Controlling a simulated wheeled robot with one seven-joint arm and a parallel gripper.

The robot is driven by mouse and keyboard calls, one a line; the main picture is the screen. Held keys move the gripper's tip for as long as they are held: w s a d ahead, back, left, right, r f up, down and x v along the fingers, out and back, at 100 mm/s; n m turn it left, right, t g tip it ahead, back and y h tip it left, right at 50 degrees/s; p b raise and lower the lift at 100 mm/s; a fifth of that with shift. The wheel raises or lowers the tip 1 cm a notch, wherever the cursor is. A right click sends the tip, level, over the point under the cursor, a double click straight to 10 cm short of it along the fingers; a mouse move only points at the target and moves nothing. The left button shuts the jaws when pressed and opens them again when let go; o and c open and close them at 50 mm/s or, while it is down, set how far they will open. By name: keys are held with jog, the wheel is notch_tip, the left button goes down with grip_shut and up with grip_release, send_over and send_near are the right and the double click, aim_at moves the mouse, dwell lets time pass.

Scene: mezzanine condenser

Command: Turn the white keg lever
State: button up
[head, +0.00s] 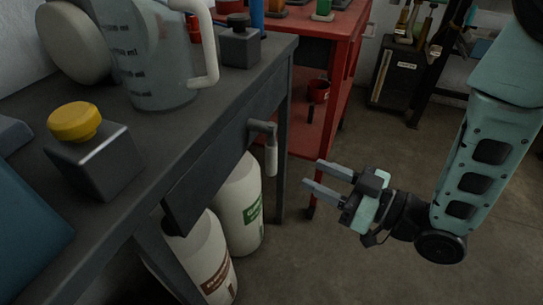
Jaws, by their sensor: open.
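A lever (271,152) with a dark grey elbow and a pale handle hangs down at the front edge of the dark bench. Behind and below it stand two white kegs, one with a green label (232,208) and one with a brown label (203,250).
A red shelf unit (345,70) stands behind. The floor (330,265) around my gripper is clear.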

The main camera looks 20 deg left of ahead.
aim_at(271, 155)
jog(key=x, duration=1.1)
jog(key=shift+w+a+b, duration=0.1)
jog(key=shift+a+b, duration=0.05)
jog(key=shift+b, duration=0.15)
grip_shut()
